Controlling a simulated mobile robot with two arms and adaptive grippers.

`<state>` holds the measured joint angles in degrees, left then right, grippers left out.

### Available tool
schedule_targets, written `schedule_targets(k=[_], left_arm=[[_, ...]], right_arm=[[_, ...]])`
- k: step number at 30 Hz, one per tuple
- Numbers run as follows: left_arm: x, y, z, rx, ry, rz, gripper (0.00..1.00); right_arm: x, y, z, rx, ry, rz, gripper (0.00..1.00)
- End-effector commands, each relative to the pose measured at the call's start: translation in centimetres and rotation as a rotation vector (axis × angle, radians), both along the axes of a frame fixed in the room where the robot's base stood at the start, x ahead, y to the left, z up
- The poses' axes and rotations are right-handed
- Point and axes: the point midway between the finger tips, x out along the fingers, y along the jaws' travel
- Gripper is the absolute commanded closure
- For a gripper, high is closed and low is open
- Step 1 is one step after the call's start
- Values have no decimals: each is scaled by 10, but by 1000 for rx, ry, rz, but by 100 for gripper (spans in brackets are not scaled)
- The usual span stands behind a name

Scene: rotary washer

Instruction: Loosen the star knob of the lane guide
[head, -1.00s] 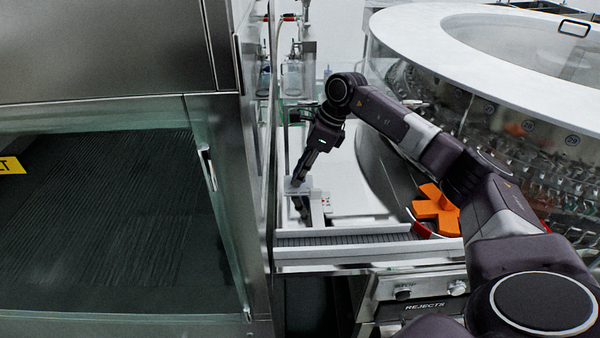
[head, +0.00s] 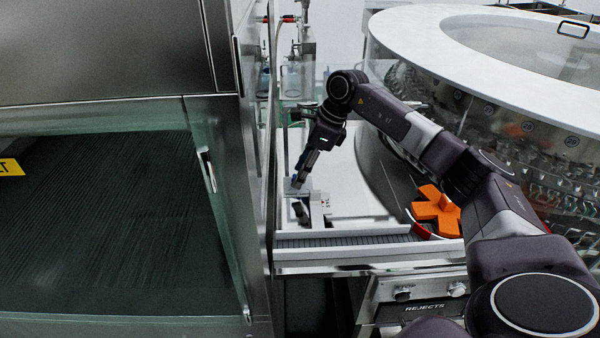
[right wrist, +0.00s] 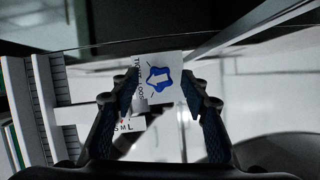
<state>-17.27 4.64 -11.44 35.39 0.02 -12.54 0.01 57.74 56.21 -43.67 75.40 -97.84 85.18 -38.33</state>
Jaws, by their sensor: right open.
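The star knob (right wrist: 160,78) is blue with a white pointer mark and shows in the right wrist view, on a small white plate (right wrist: 137,75) with printed words. A second label with size letters (right wrist: 128,125) lies below it. My right gripper (right wrist: 158,92) is open, its two dark fingers to the left and right of the knob; I cannot tell whether they touch it. In the head view my right gripper (head: 300,177) points down at the white lane guide (head: 318,210), and its fingers hide the knob there. My left gripper is not in view.
A grey conveyor (head: 345,240) with white rails runs in front of the guide. An orange star wheel (head: 436,210) stands at its right end, beside the round washer (head: 480,60). A steel cabinet with a glass door (head: 105,220) stands close on the left.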

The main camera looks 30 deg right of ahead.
Motion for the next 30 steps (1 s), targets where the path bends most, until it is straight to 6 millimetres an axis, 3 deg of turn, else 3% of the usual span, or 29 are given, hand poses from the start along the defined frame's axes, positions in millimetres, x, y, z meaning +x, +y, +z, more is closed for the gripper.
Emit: schedule_targets(k=[15,21,30], left_arm=[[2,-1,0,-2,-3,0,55],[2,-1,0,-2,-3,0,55],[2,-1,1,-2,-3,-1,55]], right_arm=[[-24,-29,91,-1,-5,-3,58],[-28,-33,103,0,-3,-2,58],[-28,-33,104,0,-1,-3,58]])
